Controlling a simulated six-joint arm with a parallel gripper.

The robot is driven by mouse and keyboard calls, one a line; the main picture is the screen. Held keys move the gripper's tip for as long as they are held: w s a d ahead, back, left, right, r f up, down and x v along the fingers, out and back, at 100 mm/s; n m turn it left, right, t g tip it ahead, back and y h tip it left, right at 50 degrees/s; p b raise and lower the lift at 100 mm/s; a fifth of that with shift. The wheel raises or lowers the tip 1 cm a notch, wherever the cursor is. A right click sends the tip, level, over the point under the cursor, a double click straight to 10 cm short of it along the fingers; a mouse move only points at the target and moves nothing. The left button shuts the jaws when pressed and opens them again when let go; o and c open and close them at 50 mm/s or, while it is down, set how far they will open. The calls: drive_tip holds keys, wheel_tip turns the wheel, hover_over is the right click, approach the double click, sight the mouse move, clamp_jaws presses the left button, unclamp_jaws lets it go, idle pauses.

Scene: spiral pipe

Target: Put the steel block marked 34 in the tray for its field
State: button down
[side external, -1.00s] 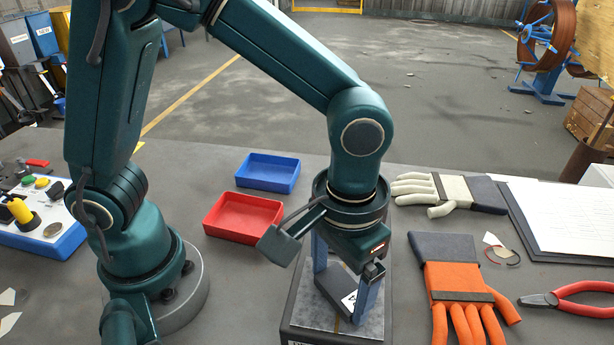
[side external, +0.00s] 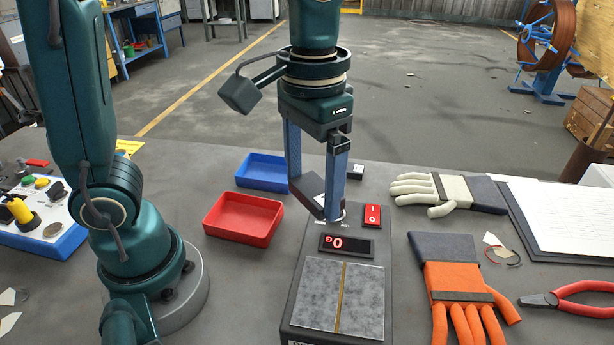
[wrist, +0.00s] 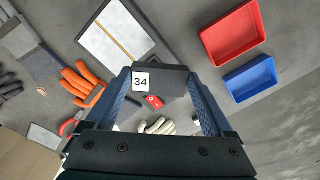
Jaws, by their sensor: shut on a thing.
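My gripper (side external: 315,200) is shut on the dark steel block (side external: 311,190) and holds it in the air above the far part of the instrument (side external: 298,300). In the wrist view the block (wrist: 172,82) sits between my fingers, its white label reading 34. The instrument has a bare grey pad (side external: 318,290) with a gold strip, a red-lit display (side external: 346,246) that seems to read 0 G upside down, and a red switch (side external: 372,216). The red tray (side external: 243,218) and the blue tray (side external: 262,172) stand left of the instrument, and both look empty.
An orange glove (side external: 455,285), a pale glove (side external: 440,190), red-handled pliers (side external: 580,300) and a clipboard (side external: 565,215) lie to the right. A control box (side external: 38,220) stands at the far left. The air between the block and the trays looks clear.

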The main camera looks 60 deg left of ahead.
drive_tip(key=shift+w+a+r, duration=0.15)
drive_tip(key=shift+a+r, duration=0.25)
drive_tip(key=shift+a, duration=0.25)
drive_tip(key=shift+w+a+r, duration=0.15)
drive_tip(key=shift+a+r, duration=0.2)
drive_tip(key=shift+a, duration=0.25)
drive_tip(key=shift+w+a+m, duration=0.25)
drive_tip(key=shift+w+m, duration=0.25)
drive_tip(key=s+a+f+n, duration=0.2)
drive_tip(key=a+n, duration=0.1)
drive_tip(key=a, duration=0.6)
drive_tip(key=s+a+f+n, duration=0.2)
drive_tip(key=a+n, duration=0.1)
drive_tip(key=a, duration=0.6)
drive_tip(key=s+a+f+n, duration=0.2)
drive_tip(key=a+n, duration=0.1)
drive_tip(key=a, duration=0.7)
hover_over(268, 178)
wheel_tip(268, 178, down, 6)
drive_tip(key=shift+f, duration=2.25)
drive_tip(key=shift+f, duration=0.15)
